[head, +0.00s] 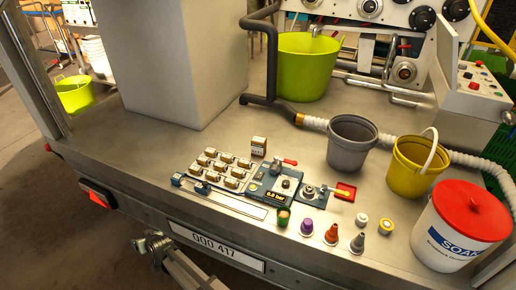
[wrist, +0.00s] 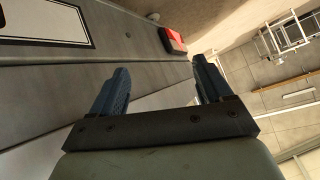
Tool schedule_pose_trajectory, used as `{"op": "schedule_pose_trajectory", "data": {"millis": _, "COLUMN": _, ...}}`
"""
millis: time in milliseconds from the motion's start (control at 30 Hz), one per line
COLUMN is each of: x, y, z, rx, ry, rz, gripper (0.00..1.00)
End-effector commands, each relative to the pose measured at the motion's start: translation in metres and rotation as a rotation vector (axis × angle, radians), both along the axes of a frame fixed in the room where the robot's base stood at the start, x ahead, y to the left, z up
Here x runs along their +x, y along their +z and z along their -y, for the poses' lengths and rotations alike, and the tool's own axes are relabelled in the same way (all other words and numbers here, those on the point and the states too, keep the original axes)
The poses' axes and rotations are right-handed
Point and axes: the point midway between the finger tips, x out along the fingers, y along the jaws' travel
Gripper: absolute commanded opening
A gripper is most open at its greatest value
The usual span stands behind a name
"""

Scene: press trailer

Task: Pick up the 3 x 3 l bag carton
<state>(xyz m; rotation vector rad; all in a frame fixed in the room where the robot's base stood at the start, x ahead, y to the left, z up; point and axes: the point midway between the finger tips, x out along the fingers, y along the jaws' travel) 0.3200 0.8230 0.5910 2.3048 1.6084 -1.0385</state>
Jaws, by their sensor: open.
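A small upright carton (head: 259,146), pale with a brown band, stands on the trailer deck in the head view, behind the blue board. Its print is too small to read, so I cannot confirm that it is the 3 x 3 l bag carton. My gripper (wrist: 160,66) shows only in the wrist view, with its two blue fingers wide apart and nothing between them. The carton is not in the wrist view, and the gripper is not in the head view.
A tray of several small packs (head: 222,170) lies left of the carton, and a blue board with fittings (head: 282,184) lies in front. Grey (head: 351,143) and yellow (head: 415,165) buckets and a white tub (head: 460,235) stand right.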

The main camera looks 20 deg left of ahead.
Motion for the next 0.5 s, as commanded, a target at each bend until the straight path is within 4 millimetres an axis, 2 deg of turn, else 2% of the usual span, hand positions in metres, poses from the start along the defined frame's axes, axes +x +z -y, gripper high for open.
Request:
{"op": "schedule_pose_trajectory", "data": {"millis": 33, "x": 0.006, "y": 0.016, "z": -0.009, "rx": -0.005, "ry": -0.015, "rz": -0.041, "gripper": 0.79}}
{"op": "schedule_pose_trajectory", "data": {"millis": 200, "x": 0.025, "y": 0.064, "z": -0.021, "rx": -0.055, "ry": -0.077, "rz": -0.212, "gripper": 0.79}}
{"op": "schedule_pose_trajectory", "data": {"millis": 500, "x": 0.053, "y": 0.157, "z": -0.024, "rx": -0.167, "ry": -0.166, "rz": -0.489, "gripper": 0.79}}
